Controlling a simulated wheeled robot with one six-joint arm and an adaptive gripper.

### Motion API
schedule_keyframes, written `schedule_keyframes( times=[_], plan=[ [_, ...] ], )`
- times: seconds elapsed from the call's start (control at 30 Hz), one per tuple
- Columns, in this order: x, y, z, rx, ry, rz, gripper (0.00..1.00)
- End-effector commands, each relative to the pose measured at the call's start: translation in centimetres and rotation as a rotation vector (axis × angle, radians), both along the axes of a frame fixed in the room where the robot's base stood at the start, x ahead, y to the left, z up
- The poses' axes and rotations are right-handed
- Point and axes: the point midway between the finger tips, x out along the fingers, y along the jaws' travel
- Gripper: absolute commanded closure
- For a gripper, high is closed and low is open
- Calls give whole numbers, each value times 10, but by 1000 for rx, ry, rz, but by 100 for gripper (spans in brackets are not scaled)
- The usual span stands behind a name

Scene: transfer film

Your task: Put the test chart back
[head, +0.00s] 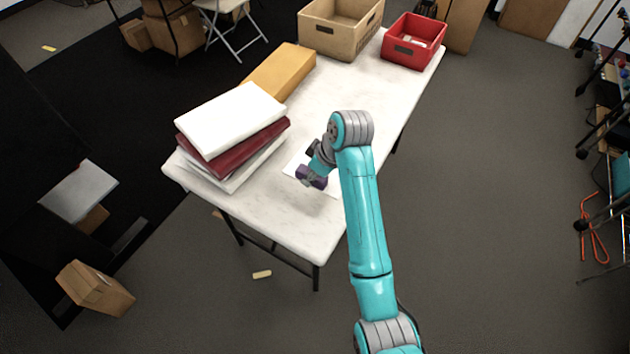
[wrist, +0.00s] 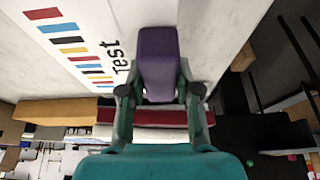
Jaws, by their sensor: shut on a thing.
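The test chart (wrist: 205,25) is a white sheet or board with "Test" in black letters and rows of coloured bars. In the head view the white chart (head: 325,188) is at the front part of the table, partly hidden by my arm. My gripper (head: 307,180) is low over it. In the wrist view my gripper (wrist: 160,92) is shut on a purple block (wrist: 157,55), which stands out against the chart's face. I cannot tell whether the block is fixed to the chart, or whether the chart touches the table.
A white table (head: 275,225) carries a stack of white and maroon books (head: 235,155), a yellow-brown box (head: 280,70), a tan crate (head: 340,30) and a red crate (head: 413,42). The table's middle beyond my gripper is clear. A cardboard box (head: 95,290) stands on the floor.

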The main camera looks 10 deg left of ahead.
Motion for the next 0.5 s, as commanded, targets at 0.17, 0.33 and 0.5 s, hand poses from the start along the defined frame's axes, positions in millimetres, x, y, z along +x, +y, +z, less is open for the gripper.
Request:
schedule_keyframes(
  times=[0.17, 0.33, 0.5],
  plan=[
    [0, 0, -27, 0, 1, -1, 100],
    [0, 0, -37, 0, 0, -1, 100],
    [0, 0, -57, 0, 2, -1, 100]
  ],
)
